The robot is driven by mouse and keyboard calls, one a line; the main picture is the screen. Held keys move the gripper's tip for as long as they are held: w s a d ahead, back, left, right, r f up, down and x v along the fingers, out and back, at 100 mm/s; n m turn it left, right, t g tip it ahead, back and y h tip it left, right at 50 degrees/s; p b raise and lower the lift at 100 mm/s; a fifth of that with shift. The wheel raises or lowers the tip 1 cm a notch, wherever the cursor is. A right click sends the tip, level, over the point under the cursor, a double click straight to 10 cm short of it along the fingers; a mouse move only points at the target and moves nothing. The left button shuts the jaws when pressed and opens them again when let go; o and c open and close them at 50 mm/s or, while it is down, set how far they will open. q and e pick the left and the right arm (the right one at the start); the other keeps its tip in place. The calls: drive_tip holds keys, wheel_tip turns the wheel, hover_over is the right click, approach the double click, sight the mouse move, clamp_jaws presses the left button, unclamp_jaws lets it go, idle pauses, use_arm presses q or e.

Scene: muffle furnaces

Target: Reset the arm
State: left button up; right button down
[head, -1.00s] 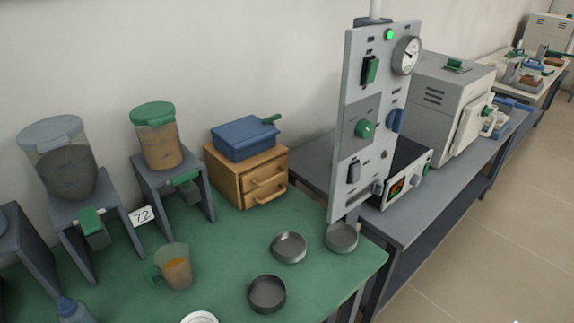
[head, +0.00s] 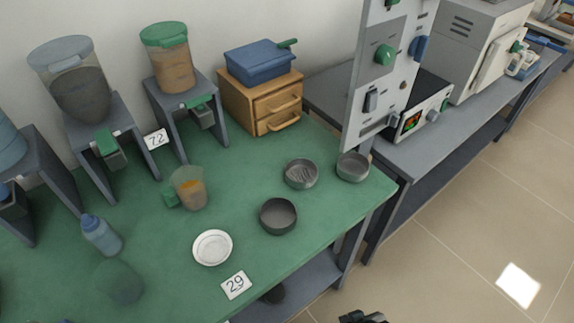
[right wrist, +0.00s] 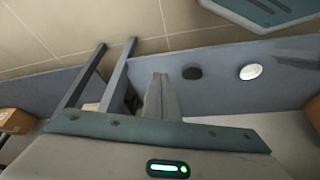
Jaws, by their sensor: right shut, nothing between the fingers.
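My right gripper (head: 362,317) just shows as a dark shape at the bottom edge of the head view, over the tiled floor and off the front edge of the green table. In the right wrist view its fingers (right wrist: 160,92) are together in the middle, shut with nothing between them. The rest of my right arm is outside the head view. My left gripper is not in view.
Hoppers and a wooden drawer box (head: 262,102) stand behind. Open floor (head: 460,250) lies to the right.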

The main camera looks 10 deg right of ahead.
drive_tip(key=s+a+f+t, duration=0.1)
drive_tip(key=s+f, duration=0.1)
drive_tip(key=f, duration=0.8)
drive_tip(key=s+a+f+t+y, duration=0.1)
drive_tip(key=s+f, duration=0.1)
drive_tip(key=f, duration=0.8)
drive_tip(key=shift+s+a, duration=0.2)
drive_tip(key=shift+a, duration=0.2)
drive_tip(key=shift+d, duration=0.15)
idle(0.4)
